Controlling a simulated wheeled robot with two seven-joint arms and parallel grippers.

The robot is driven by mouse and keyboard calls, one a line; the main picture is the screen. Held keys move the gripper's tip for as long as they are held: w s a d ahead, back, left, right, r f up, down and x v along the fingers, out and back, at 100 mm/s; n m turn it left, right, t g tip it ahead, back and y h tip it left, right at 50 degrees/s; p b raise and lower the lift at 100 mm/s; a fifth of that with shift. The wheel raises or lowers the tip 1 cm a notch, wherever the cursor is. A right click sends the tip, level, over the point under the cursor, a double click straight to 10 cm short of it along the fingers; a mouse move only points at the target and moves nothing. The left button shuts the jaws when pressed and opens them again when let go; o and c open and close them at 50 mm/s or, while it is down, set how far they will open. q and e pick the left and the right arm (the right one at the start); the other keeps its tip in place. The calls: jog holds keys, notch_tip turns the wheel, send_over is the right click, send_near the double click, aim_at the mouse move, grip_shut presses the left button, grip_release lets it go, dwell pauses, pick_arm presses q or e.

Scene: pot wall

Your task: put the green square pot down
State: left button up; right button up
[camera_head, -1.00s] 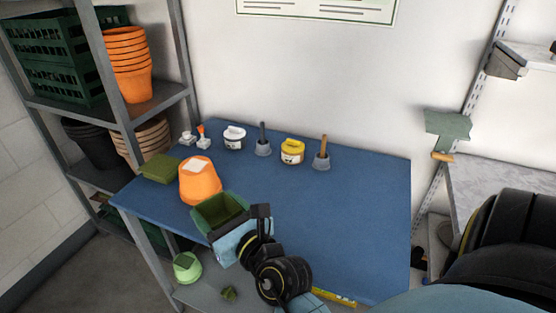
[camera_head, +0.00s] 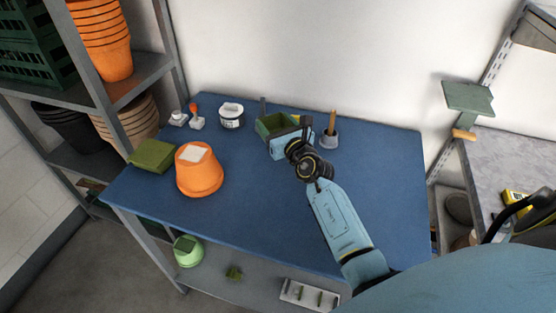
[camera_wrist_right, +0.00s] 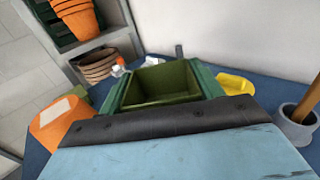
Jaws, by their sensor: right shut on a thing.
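The green square pot (camera_head: 277,126) is upright, open side up, at the back of the blue table in the head view. My right gripper (camera_head: 285,138) is shut on its near side. In the right wrist view the green square pot (camera_wrist_right: 160,84) sits just beyond the gripper's dark edge, its hollow inside showing. I cannot tell whether its base touches the table, as the gripper hides its lower part. My left gripper is not in view.
On the blue table (camera_head: 255,205) stand an upturned orange pot (camera_head: 200,174), a green block (camera_head: 151,155), a white tub (camera_head: 231,115) and a grey holder with a wooden handle (camera_head: 329,138). A yellow tub (camera_wrist_right: 235,84) is close right of the pot. The table's front middle is clear.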

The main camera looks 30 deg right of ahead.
jog(key=f+b, duration=0.1)
jog(key=f, duration=0.1)
jog(key=f+b, duration=0.1)
jog(key=d+f+b, duration=0.1)
jog(key=f, duration=0.1)
jog(key=shift+w+f, duration=0.25)
jog(key=shift+f, duration=0.05)
notch_tip(320, 180, down, 4)
jog(key=shift+f+b, duration=0.2)
jog(key=shift+b, duration=0.9)
jog(key=shift+f, duration=0.1)
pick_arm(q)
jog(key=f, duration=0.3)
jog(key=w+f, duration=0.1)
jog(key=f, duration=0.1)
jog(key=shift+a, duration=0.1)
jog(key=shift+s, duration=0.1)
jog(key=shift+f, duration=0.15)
pick_arm(e)
jog(key=shift+f, duration=0.1)
jog(key=o, duration=1)
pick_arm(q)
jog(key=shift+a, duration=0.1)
